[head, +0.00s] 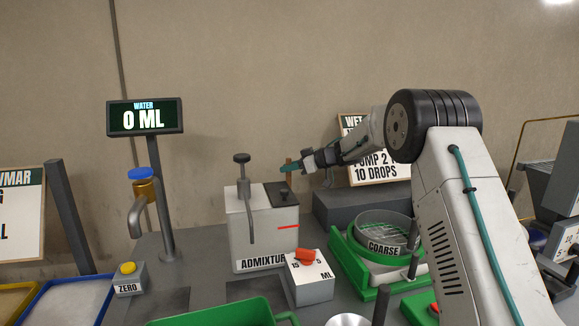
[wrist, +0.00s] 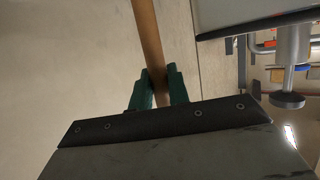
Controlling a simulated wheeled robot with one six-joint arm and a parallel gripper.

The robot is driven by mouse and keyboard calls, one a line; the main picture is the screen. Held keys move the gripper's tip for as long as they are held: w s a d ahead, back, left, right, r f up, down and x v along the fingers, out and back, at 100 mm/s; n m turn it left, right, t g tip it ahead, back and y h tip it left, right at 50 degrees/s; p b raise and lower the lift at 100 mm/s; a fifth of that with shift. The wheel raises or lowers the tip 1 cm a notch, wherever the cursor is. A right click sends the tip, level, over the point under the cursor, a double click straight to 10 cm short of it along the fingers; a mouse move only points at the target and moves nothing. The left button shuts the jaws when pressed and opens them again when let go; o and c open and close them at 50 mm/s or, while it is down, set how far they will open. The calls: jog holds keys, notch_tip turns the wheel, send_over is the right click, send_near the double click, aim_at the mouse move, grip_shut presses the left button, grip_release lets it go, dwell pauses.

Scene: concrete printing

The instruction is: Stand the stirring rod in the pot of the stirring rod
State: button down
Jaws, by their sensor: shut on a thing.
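My gripper (head: 288,168) has green fingers and is raised above and behind the admixture box. In the wrist view its fingers (wrist: 159,86) are shut on the stirring rod (wrist: 147,38), a plain brown wooden stick that runs up out of the picture's top edge. In the head view only a short brown piece of the rod (head: 289,161) shows at the fingertips. Its lower end is hidden there. I cannot make out the pot of the stirring rod in either view.
The white admixture box (head: 262,238) with its pump stands just below my gripper. A dial box (head: 308,277), a water tap (head: 143,190), a display (head: 145,117) and a green sieve stand (head: 350,265) are around it. A sign (head: 376,170) leans behind my arm.

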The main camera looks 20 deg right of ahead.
jog(key=c, duration=1.3)
grip_release()
jog(key=shift+o, duration=0.2)
jog(key=shift+d, duration=0.1)
jog(key=v, duration=0.7)
jog(key=shift+s+d, duration=0.2)
jog(key=shift+r, duration=0.1)
